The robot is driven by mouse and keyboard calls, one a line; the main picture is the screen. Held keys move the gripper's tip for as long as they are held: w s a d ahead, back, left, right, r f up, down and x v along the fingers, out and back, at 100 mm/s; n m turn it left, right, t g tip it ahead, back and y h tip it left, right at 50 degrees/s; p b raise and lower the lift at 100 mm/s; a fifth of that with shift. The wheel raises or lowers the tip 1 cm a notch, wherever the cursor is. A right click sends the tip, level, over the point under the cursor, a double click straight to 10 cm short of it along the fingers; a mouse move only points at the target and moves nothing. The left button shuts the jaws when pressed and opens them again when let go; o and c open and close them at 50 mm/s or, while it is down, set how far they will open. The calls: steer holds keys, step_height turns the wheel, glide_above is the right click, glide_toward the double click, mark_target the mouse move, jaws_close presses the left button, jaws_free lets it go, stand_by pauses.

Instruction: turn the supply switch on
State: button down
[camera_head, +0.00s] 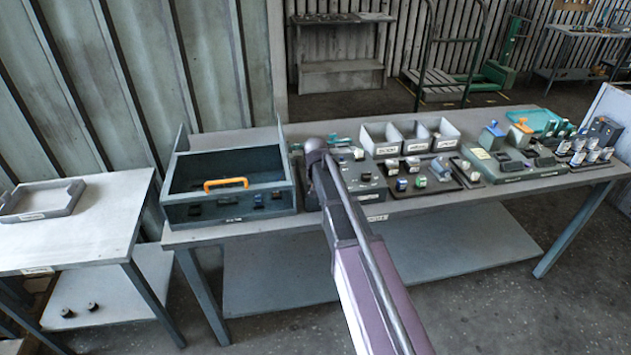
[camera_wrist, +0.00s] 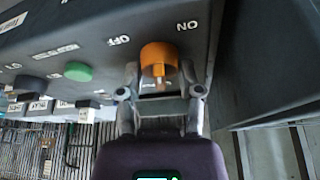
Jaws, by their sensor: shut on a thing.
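The supply switch is an orange knob (camera_wrist: 158,57) on a dark control panel (camera_wrist: 85,28) in the wrist view. The labels OFF and ON appear upside down, OFF to the left of the knob and ON to its right. My gripper (camera_wrist: 158,74) has one finger on each side of the knob and is shut on it. I cannot tell which label the knob points at. In the head view my arm hides the knob and gripper; part of the panel (camera_head: 368,184) shows to the right of the arm.
A green button (camera_wrist: 78,72) and a dark button (camera_wrist: 30,82) sit on the panel left of the knob. In the head view, a blue-grey box with an orange handle (camera_head: 226,183) stands left of my arm. Bins (camera_head: 380,139) and small parts fill the bench to the right.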

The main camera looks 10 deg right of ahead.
steer(key=m+h, duration=0.1)
steer(key=m, duration=0.2)
steer(key=m+g+h, duration=0.1)
steer(key=m, duration=0.2)
steer(key=shift+m, duration=0.3)
steer(key=shift+s, duration=0.1)
steer(key=shift+c, duration=1.3)
jaws_free()
